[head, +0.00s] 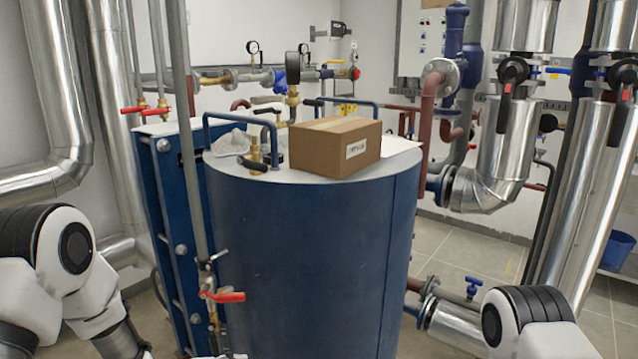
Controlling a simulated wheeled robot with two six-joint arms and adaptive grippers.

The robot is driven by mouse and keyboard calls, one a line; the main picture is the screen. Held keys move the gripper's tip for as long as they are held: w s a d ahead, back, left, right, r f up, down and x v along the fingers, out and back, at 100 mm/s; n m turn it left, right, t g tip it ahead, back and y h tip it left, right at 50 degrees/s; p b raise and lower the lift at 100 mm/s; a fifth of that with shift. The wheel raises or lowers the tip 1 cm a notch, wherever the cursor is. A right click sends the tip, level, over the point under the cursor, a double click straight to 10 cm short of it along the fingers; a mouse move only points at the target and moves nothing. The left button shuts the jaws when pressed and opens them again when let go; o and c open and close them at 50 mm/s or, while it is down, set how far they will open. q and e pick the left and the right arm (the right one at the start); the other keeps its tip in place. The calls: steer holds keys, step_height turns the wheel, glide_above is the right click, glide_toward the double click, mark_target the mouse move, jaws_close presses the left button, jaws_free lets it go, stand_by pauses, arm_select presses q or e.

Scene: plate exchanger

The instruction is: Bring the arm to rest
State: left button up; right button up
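Parts of my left arm (72,250) show at the lower left, beside the blue plate exchanger. Parts of my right arm (530,318) show at the lower right, in front of the silver pipes. Neither gripper is in the head view, so I cannot see whether they are open or hold anything. Both visible arm parts are low and apart from the top of the blue tank (300,255).
A closed cardboard box (322,158) with a label sits on the tank top, with a white sheet (398,147) beside it. A red-handled valve (222,296) and a vertical pipe (190,130) stand left of the tank. Floor (455,250) shows at right.

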arm_select(q)
steer(key=s+f+n+g+y, duration=0.25)
steer(key=s+f+n, duration=0.25)
steer(key=s+f, duration=0.7)
steer(key=s+a+f+n+g+y, duration=0.1)
steer(key=s+a+n+g+y, duration=0.1)
steer(key=s+n, duration=0.5)
steer(key=s+a+f+n+g+y+p, duration=0.1)
steer(key=s+a+n+g, duration=0.3)
steer(key=s, duration=1.1)
steer(key=a+f+n+y, duration=0.1)
steer(key=n, duration=0.1)
steer(key=shift+s+a+f+n+y, duration=0.15)
steer(key=shift+a+n+y, duration=0.2)
steer(key=shift+a+n, duration=0.05)
